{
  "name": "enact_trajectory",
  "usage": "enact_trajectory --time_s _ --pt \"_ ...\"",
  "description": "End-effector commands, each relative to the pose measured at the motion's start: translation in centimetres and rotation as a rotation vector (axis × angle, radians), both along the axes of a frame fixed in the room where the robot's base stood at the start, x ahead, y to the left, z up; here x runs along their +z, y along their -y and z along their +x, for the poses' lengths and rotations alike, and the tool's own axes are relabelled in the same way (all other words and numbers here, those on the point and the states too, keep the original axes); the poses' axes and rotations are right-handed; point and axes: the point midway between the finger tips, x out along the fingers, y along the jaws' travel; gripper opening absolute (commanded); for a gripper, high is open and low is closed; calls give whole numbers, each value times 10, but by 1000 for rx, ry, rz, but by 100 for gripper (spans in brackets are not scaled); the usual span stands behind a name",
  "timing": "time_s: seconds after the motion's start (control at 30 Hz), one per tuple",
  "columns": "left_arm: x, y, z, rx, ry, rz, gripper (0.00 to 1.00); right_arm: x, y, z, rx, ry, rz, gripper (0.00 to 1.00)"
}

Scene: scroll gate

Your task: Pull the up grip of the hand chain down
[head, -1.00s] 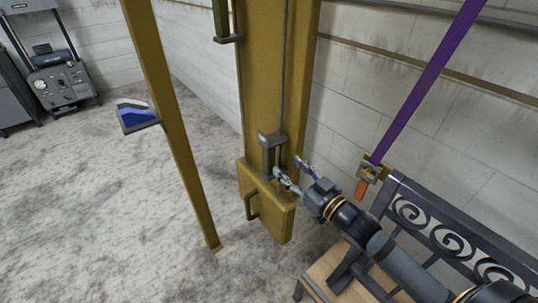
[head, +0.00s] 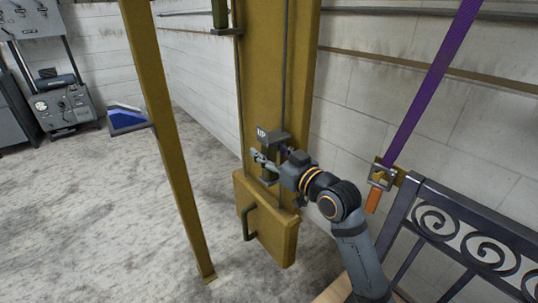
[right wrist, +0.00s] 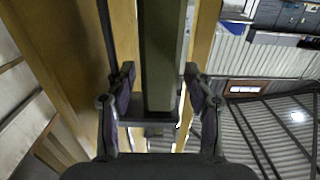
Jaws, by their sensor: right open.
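The up grip is a dark green bar (right wrist: 163,50) below a grey plate marked UP (head: 268,138) on the yellow column (head: 262,75). In the head view my right gripper (head: 268,160) is at the grip and partly covers it. In the right wrist view the open fingers of my right gripper (right wrist: 158,75) stand one on each side of the green bar, with gaps visible on both sides. The grey plate (right wrist: 150,119) lies across the bar's end there. My left gripper is not in view.
A yellow box (head: 268,225) with a green handle (head: 247,222) sits below the grip.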

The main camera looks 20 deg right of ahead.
Motion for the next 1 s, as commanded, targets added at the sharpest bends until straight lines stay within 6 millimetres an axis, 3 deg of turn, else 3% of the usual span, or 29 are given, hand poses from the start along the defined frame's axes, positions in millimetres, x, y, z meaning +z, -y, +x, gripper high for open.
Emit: enact_trajectory --time_s 0.2,0.57,0.87,0.97,1.0 --pt "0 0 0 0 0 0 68 0 0 0 -1 0 0 50" --pt "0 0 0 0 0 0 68 0 0 0 -1 0 1 1" --pt "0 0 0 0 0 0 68 -1 0 0 -1 0 1 0" --pt "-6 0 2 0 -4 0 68 -13 0 0 -1 -4 1 0" --pt "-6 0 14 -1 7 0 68 -22 0 0 -1 -5 0 0"
